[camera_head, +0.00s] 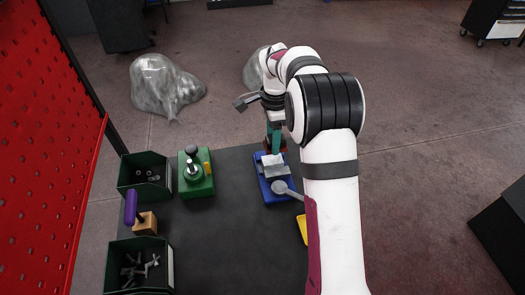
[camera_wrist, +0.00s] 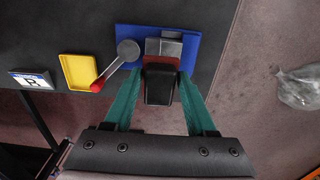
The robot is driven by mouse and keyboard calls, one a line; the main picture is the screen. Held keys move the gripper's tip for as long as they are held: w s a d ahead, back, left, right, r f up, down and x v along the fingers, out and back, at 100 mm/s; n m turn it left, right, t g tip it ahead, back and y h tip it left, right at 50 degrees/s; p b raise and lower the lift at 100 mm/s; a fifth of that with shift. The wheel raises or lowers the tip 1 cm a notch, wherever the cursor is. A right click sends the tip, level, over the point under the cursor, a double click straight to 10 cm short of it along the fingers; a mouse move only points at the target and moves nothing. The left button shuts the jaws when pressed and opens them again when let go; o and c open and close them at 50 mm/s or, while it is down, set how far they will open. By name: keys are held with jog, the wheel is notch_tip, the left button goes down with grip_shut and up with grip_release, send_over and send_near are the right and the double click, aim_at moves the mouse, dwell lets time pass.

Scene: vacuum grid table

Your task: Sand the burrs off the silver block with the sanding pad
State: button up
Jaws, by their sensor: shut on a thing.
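My gripper (camera_wrist: 163,78) has two teal fingers shut on the sanding pad (camera_wrist: 160,86), which has a dark handle and a reddish-brown edge. The silver block (camera_wrist: 168,48) sits on a blue fixture (camera_wrist: 192,50). The pad is right beside the block's near edge in the wrist view; I cannot tell whether they touch. In the head view my gripper (camera_head: 275,141) is just behind the block (camera_head: 271,165) on the blue fixture (camera_head: 284,190), and the pad is mostly hidden by the fingers. Burrs are too small to make out.
At left stand a green fixture (camera_head: 196,185), two dark green bins (camera_head: 130,172) (camera_head: 119,248), and a purple-handled tool on a wooden block (camera_head: 146,222). The table's middle is clear.

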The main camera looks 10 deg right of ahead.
send_over(270, 162)
jog(key=s, duration=0.1)
jog(key=shift+s+f, duration=0.15)
jog(key=shift+f, duration=2.6)
jog(key=shift+w+f, duration=0.35)
jog(key=shift+f, duration=0.3)
jog(key=shift+w+f, duration=0.35)
jog(key=shift+f, duration=0.3)
jog(key=shift+c, duration=0.7)
jog(key=shift+w+d, duration=0.1)
jog(key=shift+w, duration=1.15)
jog(key=shift+s, duration=2)
jog(key=shift+r, duration=4.2)
jog(key=shift+f, duration=0.25)
